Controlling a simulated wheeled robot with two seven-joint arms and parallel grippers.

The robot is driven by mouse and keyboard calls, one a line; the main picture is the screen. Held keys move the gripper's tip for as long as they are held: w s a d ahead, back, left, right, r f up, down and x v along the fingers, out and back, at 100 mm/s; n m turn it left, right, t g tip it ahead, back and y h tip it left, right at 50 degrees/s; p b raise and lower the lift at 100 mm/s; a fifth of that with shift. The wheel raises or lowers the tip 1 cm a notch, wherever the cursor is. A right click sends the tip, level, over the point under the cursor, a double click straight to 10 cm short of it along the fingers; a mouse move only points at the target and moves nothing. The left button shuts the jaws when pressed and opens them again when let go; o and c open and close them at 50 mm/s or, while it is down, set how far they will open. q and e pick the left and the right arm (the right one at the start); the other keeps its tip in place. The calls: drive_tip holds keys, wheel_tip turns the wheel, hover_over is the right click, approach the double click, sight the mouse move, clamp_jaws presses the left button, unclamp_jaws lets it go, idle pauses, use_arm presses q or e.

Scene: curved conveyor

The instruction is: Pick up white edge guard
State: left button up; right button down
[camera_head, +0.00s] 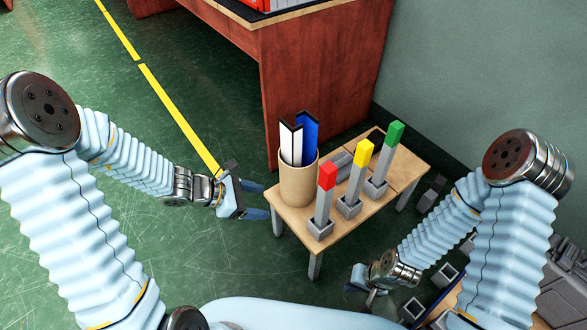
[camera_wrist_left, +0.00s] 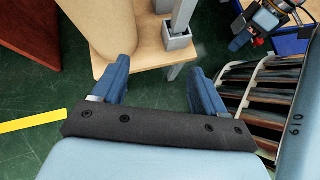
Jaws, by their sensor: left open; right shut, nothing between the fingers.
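The white edge guard (camera_head: 291,144) stands upright in a round tan holder (camera_head: 298,187) on a small wooden table, beside a blue edge guard (camera_head: 309,138). Only their upper parts show above the rim. My left gripper (camera_head: 263,201) is open and empty, to the left of the holder and apart from it. In the left wrist view its two blue fingers (camera_wrist_left: 160,78) are spread, with the lower part of the holder (camera_wrist_left: 98,25) ahead to the upper left; the edge guards are out of that view. My right gripper (camera_head: 361,284) is shut and empty near the table's lower right.
Red (camera_head: 327,178), yellow (camera_head: 360,155) and green (camera_head: 396,134) topped posts stand in grey bases on the small table (camera_head: 408,160), right of the holder. A red-brown workbench (camera_head: 315,70) stands behind. Green floor is clear at left.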

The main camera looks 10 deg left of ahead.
sight(286, 152)
use_arm(q)
drive_tip(key=w+a+r+n+t, duration=0.3)
drive_tip(key=w+r+n+t, duration=0.15)
drive_tip(key=w+r, duration=0.2)
drive_tip(key=shift+h, duration=0.3)
drive_tip(key=x, duration=0.4)
drive_tip(key=r+x, duration=0.1)
drive_tip(key=x, duration=0.1)
drive_tip(key=shift+w+d+f+b, duration=0.15)
drive_tip(key=shift+w+d+b, duration=0.15)
drive_tip(key=shift+d+b, duration=0.1)
drive_tip(key=x, duration=0.5)
drive_tip(key=shift+w+d, duration=0.2)
drive_tip(key=shift+w, duration=0.2)
drive_tip(key=c, duration=1.1)
drive_tip(key=shift+c, duration=0.2)
